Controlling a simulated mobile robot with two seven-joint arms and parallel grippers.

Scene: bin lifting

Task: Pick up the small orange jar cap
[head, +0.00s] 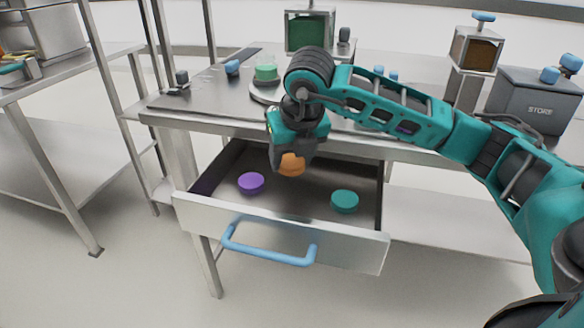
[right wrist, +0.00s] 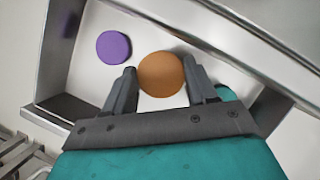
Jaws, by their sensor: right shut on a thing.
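The orange jar cap (head: 292,164) is a round disc in the open drawer (head: 285,235), partly hidden behind my right gripper in the head view. My right gripper (head: 285,160) points down into the drawer. In the right wrist view the orange cap (right wrist: 161,74) sits between the two fingers of the right gripper (right wrist: 160,85), which are shut on it. I cannot tell whether the cap is touching the drawer floor. My left gripper is not in view.
A purple cap (head: 251,183) lies left in the drawer and a teal cap (head: 344,201) lies right. The drawer has a blue handle (head: 268,250).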

